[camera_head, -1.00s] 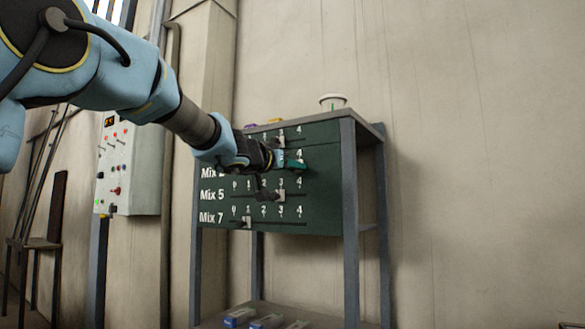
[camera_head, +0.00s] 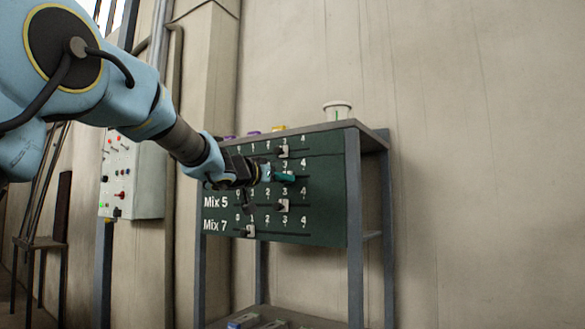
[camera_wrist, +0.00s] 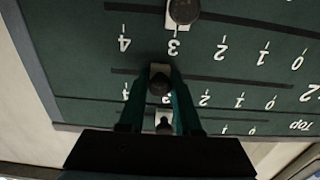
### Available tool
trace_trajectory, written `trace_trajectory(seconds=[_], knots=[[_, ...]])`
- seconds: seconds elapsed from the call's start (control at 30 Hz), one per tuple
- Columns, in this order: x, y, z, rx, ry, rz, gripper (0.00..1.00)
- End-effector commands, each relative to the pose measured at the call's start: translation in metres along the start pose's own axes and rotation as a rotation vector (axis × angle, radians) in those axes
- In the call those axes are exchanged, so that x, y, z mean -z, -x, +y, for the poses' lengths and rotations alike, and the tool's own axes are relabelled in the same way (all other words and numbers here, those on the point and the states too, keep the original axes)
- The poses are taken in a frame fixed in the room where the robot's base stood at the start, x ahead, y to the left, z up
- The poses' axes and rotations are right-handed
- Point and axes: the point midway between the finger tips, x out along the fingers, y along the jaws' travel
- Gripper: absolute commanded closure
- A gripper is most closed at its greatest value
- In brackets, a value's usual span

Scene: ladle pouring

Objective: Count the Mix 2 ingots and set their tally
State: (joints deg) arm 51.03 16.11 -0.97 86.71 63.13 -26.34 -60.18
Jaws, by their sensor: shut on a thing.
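A green tally board (camera_head: 325,212) has rows of numbers 0 to 4 with a slider in each. My gripper (camera_head: 284,176) is at the second row, covering its label and slider in the head view. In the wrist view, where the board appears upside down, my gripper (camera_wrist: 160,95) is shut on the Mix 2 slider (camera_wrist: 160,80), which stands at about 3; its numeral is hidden. Purple (camera_head: 253,133) and yellow (camera_head: 279,128) pieces, likely ingots, barely show on top of the stand. Blue-grey ingots (camera_head: 243,320) lie on the lower shelf, partly cut off.
The Mix 5 slider (camera_head: 283,205) is at 3. The top-row slider (camera_head: 283,151) is near 3. A white cup (camera_head: 337,111) stands on top. A control box (camera_head: 130,175) is on the left.

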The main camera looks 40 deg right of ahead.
Motion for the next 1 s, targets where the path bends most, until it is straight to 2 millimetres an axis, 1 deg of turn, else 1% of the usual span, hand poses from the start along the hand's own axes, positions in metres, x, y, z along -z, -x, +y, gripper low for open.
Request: trace_trajectory(seconds=[0.03, 0.13, 0.47, 0.5, 0.7, 0.73, 1.0], knots=[[0.0034, -0.0002, -0.0064, 0.002, 0.002, -0.003, 1.00], [0.0017, 0.0003, -0.0124, 0.001, 0.000, -0.001, 1.00], [-0.0005, 0.0004, -0.0136, 0.000, 0.000, 0.001, 1.00], [-0.0005, 0.0004, -0.0135, 0.000, 0.000, 0.001, 0.64], [-0.0003, 0.0004, -0.0134, 0.000, 0.000, 0.001, 0.42], [-0.0002, 0.0004, -0.0133, 0.000, 0.000, 0.001, 0.39], [-0.0001, 0.0018, -0.0133, 0.000, 0.000, 0.002, 0.39]])
